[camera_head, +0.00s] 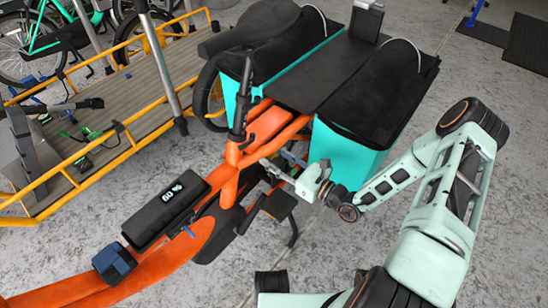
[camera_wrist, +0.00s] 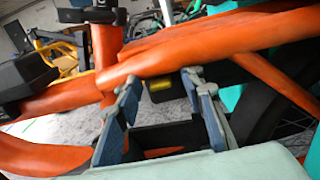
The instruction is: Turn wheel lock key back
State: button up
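The orange cargo bike (camera_head: 240,180) stands in the middle of the head view, with its frame also filling the upper wrist view (camera_wrist: 180,55). My gripper (camera_head: 272,166) reaches in from the right, at the frame below the saddle and beside the teal bag. In the wrist view, my gripper (camera_wrist: 160,82) has its two blue-grey fingers well apart, with nothing held between them. A black part with a yellow patch (camera_wrist: 160,86) shows beyond the fingertips, under the orange tube. I cannot make out the wheel lock key in either view.
Teal bags with black tops (camera_head: 348,148) hang close to my gripper at the rear of the bike. A black saddle (camera_head: 262,24) rises above the frame. A black battery (camera_head: 166,208) sits on the lower frame. A yellow-railed platform (camera_head: 120,140) stands at left.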

grip_shut()
jog(key=shift+n, duration=0.4)
jog(key=n+p, duration=0.2)
jog(key=n, duration=0.1)
jog(key=shift+s+n, duration=0.1)
jog(key=shift+n, duration=0.2)
jog(key=n+p, duration=0.2)
jog(key=n, duration=0.2)
jog(key=shift+n, duration=0.3)
jog(key=n+p, duration=0.1)
jog(key=n, duration=0.3)
jog(key=shift+p, duration=0.4)
jog(key=shift+f+n+p, duration=0.2)
jog(key=shift+n+p, duration=0.65)
jog(key=shift+n, duration=1.55)
